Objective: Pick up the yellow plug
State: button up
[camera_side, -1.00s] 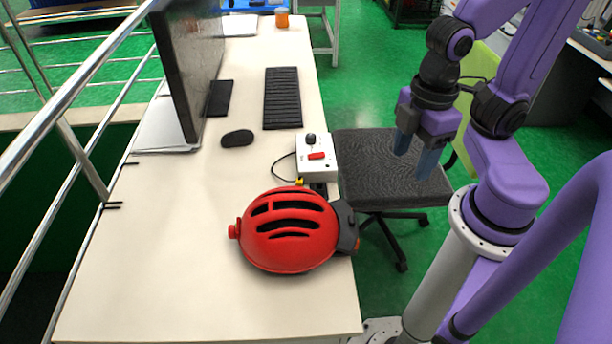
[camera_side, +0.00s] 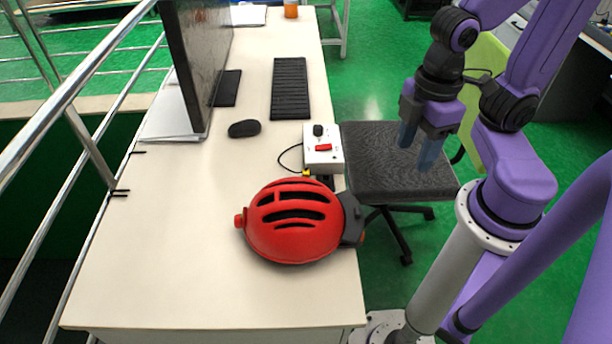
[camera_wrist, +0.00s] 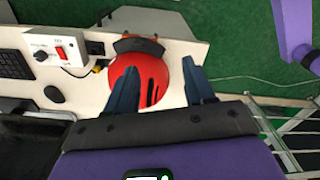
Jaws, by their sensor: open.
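The small yellow plug (camera_side: 306,172) is on the desk by the front of the white control box, partly hidden behind the red helmet in the side view. A black cable loops from it to the box's left side. In the wrist view the yellow plug (camera_wrist: 98,68) shows small and blurred, left of the helmet. My gripper (camera_side: 416,152) is open and empty, over the office chair to the right of the desk and well apart from the plug. Its two blue fingers also show in the wrist view (camera_wrist: 160,70), with the helmet between and beyond them.
The red helmet (camera_side: 293,222) sits close to the plug at the desk's right edge. The white control box (camera_side: 323,153) has a red switch and black knob. A mouse (camera_side: 244,129), keyboard (camera_side: 289,88) and monitor (camera_side: 197,60) stand farther back. The desk's front left is clear.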

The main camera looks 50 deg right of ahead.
jog(key=w+a+f+m, duration=0.2)
jog(key=w+a, duration=0.1)
jog(key=w, duration=1.1)
jog(key=m, duration=0.1)
send_near(306, 171)
notch_tip(306, 171, down, 2)
jog(key=shift+f, duration=0.25)
jog(key=shift+w+a+f, duration=0.1)
jog(key=shift+a+f, duration=0.05)
jog(key=shift+f, duration=3.15)
jog(key=c, duration=0.9)
